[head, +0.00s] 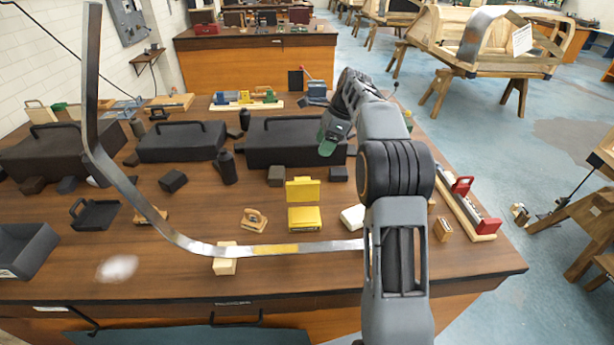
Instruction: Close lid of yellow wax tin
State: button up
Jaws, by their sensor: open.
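The yellow wax tin (304,218) sits on the wooden workbench near the middle of the picture. Its yellow lid (302,190) stands up at the back edge, open and roughly upright. My gripper (326,140) has green-tipped fingers and hangs above the bench, farther back than the tin and a little to its right. It is open and appears empty, well apart from the lid. My grey arm rises on the right side and hides part of the bench behind it.
A long bent metal strip (180,236) crosses in front of the tin, resting over a wooden block (224,265). A black case (292,142) lies behind the tin. A white block (353,216) is to its right, a wooden plane (253,220) to its left.

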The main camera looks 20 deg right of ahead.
aim_at(305, 180)
jog(key=x, duration=1.3)
jog(key=shift+c, duration=0.2)
grip_shut()
